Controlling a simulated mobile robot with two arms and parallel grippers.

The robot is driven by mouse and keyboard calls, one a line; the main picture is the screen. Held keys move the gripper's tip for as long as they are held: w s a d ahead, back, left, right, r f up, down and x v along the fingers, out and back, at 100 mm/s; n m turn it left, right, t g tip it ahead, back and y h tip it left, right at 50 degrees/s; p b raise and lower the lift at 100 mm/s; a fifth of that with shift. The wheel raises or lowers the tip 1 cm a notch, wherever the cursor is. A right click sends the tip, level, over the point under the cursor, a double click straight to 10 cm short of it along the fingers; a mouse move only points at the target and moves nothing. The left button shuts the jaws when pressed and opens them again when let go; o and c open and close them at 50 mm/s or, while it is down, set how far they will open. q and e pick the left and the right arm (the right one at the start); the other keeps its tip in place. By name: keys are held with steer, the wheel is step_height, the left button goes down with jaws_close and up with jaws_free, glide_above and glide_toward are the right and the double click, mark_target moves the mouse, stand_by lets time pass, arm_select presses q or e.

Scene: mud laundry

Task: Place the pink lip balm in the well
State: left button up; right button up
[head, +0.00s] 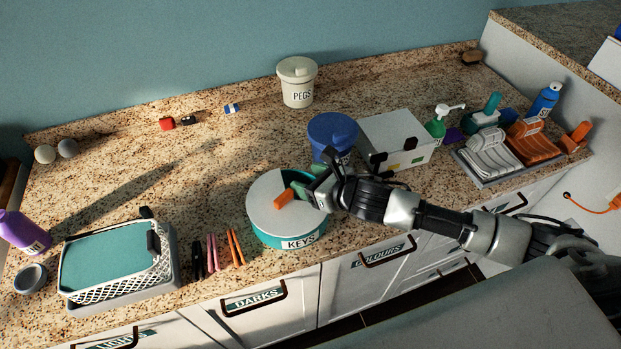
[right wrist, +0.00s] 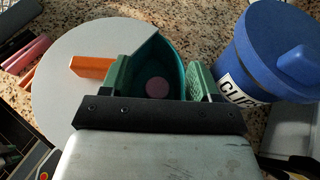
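An orange grip (head: 284,198) sticks up from the lid. In the right wrist view the lid (right wrist: 60,90) leaves the teal well (right wrist: 166,60) partly uncovered. A round pink thing (right wrist: 157,88), likely the lip balm seen end-on, shows low in the well between my fingers. My right gripper (head: 312,187) is over the tub's opening, its green fingers apart with nothing held (right wrist: 160,78). My left gripper is out of view.
A blue lidded tub (head: 334,136) stands close behind my right gripper. A white box (head: 396,140) is to its right. A PEGS tub (head: 297,82) stands at the back. The middle-left counter is clear.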

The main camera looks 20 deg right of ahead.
steer(key=shift+s+f, duration=0.3)
steer(key=shift+f, duration=0.45)
steer(key=shift+r, duration=0.2)
steer(key=r+b+v, duration=0.1)
steer(key=b+v, duration=0.1)
steer(key=v, duration=1)
steer(key=shift+w+r, duration=0.35)
steer(key=shift+w, duration=0.05)
